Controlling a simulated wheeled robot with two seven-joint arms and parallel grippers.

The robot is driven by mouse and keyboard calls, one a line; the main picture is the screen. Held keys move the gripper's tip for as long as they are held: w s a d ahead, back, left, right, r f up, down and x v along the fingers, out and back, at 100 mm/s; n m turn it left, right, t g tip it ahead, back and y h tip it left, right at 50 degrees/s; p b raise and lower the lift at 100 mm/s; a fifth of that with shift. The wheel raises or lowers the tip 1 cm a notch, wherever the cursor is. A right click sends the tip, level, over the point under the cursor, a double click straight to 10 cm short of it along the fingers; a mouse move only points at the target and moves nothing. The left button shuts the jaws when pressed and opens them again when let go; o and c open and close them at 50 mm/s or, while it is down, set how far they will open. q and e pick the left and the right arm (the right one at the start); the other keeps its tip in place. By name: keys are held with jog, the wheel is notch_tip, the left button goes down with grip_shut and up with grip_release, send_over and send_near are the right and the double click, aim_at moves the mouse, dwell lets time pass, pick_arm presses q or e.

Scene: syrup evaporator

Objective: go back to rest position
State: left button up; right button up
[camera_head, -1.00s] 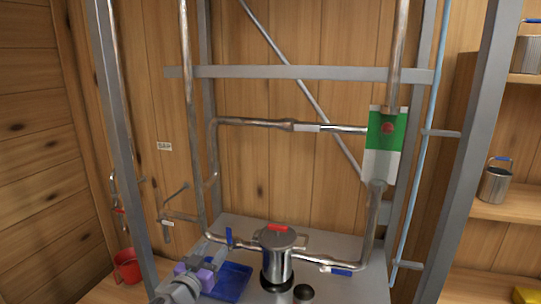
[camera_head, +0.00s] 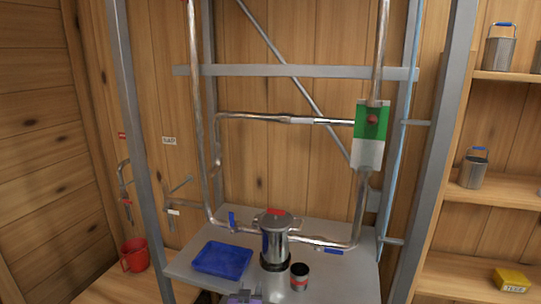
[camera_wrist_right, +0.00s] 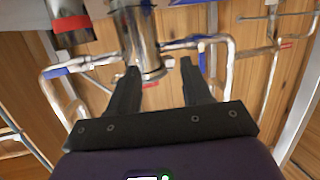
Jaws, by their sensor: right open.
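My right gripper (camera_head: 243,297) shows only as a purple and grey piece at the bottom edge of the head view, in front of the steel table. In the right wrist view its two dark fingers (camera_wrist_right: 158,66) are spread apart with nothing held between them. The steel pot (camera_head: 275,243) with a red lid handle stands on the table beyond the gripper. The pot also shows in the right wrist view (camera_wrist_right: 136,35), upside down in the picture. My left gripper is not in view.
A blue tray (camera_head: 222,259) lies left of the pot, and a dark cup with a red band (camera_head: 299,277) stands right of it. Pipes and a grey frame post (camera_head: 143,160) surround the table (camera_head: 340,267). A red bucket (camera_head: 135,255) is at left; shelves (camera_head: 505,187) are at right.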

jog(key=s+d+f+g+y, duration=0.1)
jog(key=s+d+f+g, duration=0.2)
jog(key=s+d+f, duration=0.5)
jog(key=s+d+f+g+y, duration=0.2)
jog(key=s+d+f+g, duration=0.2)
jog(key=f, duration=0.9)
jog(key=s+d+f+g, duration=0.1)
jog(key=s+f+g, duration=0.1)
jog(key=s, duration=0.6)
jog(key=s+d+f+m+g+y, duration=0.1)
jog(key=s+d+f+g, duration=0.1)
jog(key=s, duration=0.7)
jog(key=s+d+f+m+g+y, duration=0.1)
jog(key=s+f+g, duration=0.2)
jog(key=s, duration=0.5)
jog(key=shift+s+d+g, duration=0.15)
jog(key=shift+s+g, duration=0.25)
jog(key=shift+g, duration=0.1)
jog(key=shift+c, duration=0.6)
